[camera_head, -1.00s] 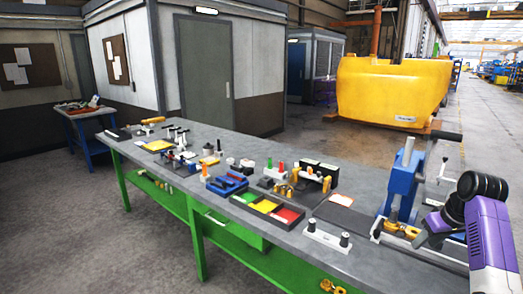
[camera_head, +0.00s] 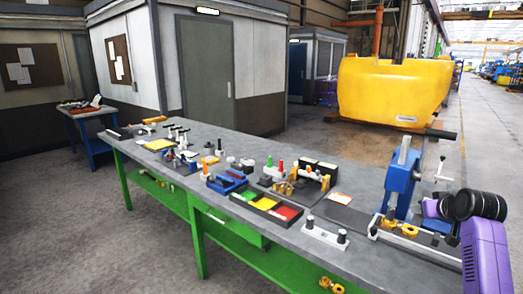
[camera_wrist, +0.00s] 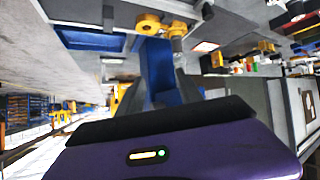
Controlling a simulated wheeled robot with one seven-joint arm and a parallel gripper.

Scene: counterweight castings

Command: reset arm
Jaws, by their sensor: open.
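My arm is at the right edge of the head view, purple with black ringed joints. My gripper (camera_head: 436,222) is at its end, partly hidden behind the arm, over the right end of the grey workbench (camera_head: 362,262). It is open, with nothing seen in it. In the wrist view, a purple housing with a small lit strip and a dark edge fills the bottom of the picture.
A blue press (camera_head: 402,180) with a dark lever stands close beside my gripper. A tray of green, yellow and red sections (camera_head: 266,205) and a plate with two dark knobs (camera_head: 325,236) lie left of it. A large yellow casting (camera_head: 392,88) stands behind. Floor in front is free.

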